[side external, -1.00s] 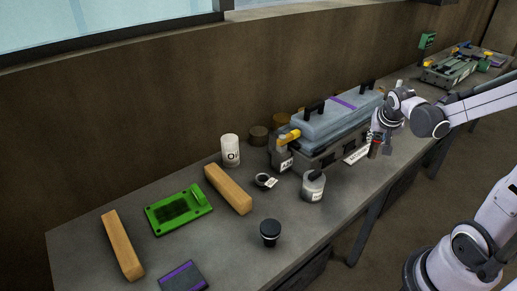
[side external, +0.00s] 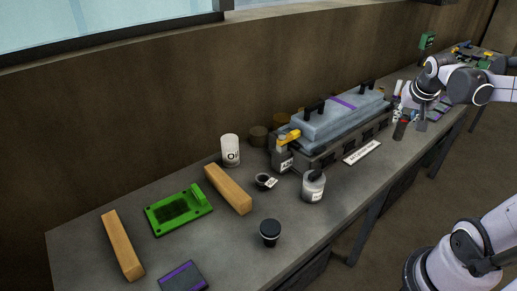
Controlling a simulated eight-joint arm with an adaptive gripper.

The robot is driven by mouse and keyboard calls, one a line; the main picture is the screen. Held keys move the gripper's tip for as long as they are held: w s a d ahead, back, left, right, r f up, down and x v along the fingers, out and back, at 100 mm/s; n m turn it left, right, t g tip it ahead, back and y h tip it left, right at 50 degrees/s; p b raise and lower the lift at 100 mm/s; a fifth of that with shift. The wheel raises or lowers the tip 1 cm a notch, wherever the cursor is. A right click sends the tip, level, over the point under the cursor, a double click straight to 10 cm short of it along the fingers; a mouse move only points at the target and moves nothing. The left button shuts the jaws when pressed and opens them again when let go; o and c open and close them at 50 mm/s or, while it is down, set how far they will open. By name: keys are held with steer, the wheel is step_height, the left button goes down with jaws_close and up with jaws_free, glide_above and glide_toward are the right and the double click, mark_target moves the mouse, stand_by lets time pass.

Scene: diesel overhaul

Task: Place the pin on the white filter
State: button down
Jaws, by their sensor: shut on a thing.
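A white cylinder marked "Oil" (side external: 230,151), which looks like the white filter, stands upright at the back of the bench, left of the engine block. My gripper (side external: 411,124) is at the right, beyond the engine's right end and low over the bench, far from the white cylinder. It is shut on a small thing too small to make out. A dark upright cylinder with red and blue bits at its top (side external: 400,130) shows right by the fingers; I cannot tell whether they touch. I cannot pick out the pin for certain.
The grey engine block (side external: 335,117) fills the bench's middle back. A white label plate (side external: 362,152) lies before the engine. The front right strip is clear.

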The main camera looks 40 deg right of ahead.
step_height(320, 180, up, 11)
steer(key=w+a+n+t+y, duration=0.1)
steer(key=w+a+n, duration=0.15)
steer(key=w, duration=0.45)
steer(key=w+a+r+n+y, duration=0.1)
steer(key=w+a+n, duration=0.1)
steer(key=w+a, duration=0.35)
steer(key=w+a+n+t+y, duration=0.1)
steer(key=w+a+n, duration=0.1)
steer(key=w, duration=0.6)
steer(key=n+t+y, duration=0.1)
steer(key=n+y, duration=0.2)
steer(key=n, duration=0.2)
glide_above(229, 138)
steer(key=shift+f, duration=8.7)
steer(key=shift+f, duration=0.15)
steer(key=c, duration=1.1)
jaws_free()
